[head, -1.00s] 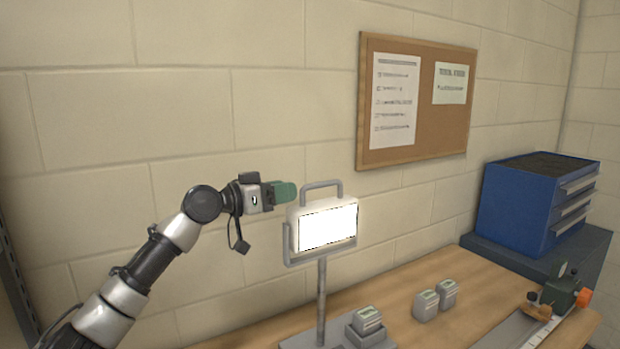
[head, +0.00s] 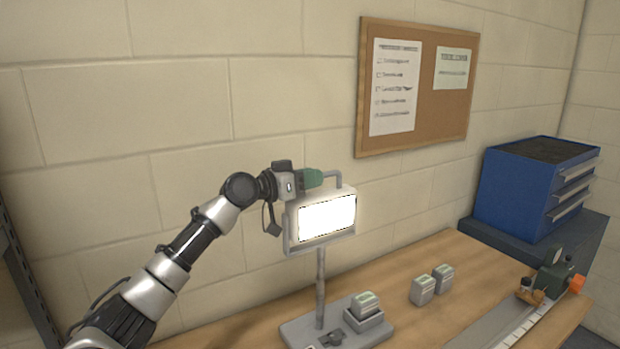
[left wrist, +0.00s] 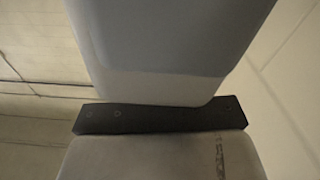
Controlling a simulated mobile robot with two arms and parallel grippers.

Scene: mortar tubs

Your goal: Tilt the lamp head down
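The lamp stands on the bench, with a lit white panel in its grey lamp head (head: 291,222), held in a yoke on a grey post (head: 320,290). The panel faces the room and looks close to upright. A grey handle (head: 339,180) arches over the top of the head. My left gripper (head: 314,178), with green fingers, is at the handle's left part and overlaps it in the head view. Whether its fingers are open or closed around the handle is hidden. The left wrist view shows large grey surfaces and a dark bar close up; contact is unclear there. My right gripper is out of view.
The lamp base (head: 297,333) carries a small grey block in a holder (head: 366,312). Two similar blocks (head: 422,290) stand to the right on the wooden bench (head: 400,268). A blue drawer cabinet (head: 515,190) is at the far right. A corkboard (head: 425,120) hangs on the wall behind.

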